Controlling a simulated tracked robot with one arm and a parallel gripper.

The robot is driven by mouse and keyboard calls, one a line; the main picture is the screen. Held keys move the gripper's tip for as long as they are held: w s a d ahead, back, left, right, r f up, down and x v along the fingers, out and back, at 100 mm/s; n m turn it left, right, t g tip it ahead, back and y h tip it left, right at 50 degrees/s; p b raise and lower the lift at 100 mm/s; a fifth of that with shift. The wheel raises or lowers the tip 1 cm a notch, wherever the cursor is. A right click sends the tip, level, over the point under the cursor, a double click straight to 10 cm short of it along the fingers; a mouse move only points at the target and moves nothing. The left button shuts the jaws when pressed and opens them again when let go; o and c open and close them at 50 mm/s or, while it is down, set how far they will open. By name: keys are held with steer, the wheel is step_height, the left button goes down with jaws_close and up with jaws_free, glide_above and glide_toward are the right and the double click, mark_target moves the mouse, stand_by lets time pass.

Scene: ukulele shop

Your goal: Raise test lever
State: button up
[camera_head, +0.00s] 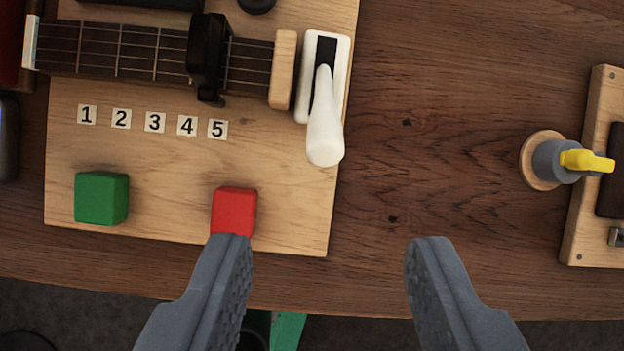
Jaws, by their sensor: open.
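The test lever (324,130) is a white handle in a white slotted housing (341,70) at the right edge of a light wooden board (285,215). Its rounded end points toward the bottom of the picture. My gripper (330,245) is open and empty, with grey fingers spread wide at the bottom of the view. The lever's end lies above the gap between the fingers in the picture, and the fingers appear apart from it. The left fingertip overlaps the lower edge of a red block in the picture; I cannot tell whether they touch.
The board carries a fretted neck (130,50) with a black clamp (208,55), number labels 1 to 5, a green block (101,198) and the red block (234,209). A grey knob with a yellow handle (587,161) stands at right. The brown table (440,120) between is clear.

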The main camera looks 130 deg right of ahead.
mark_target(324, 146)
steer(key=x, duration=1.4)
steer(key=shift+s, duration=0.1)
jaws_close()
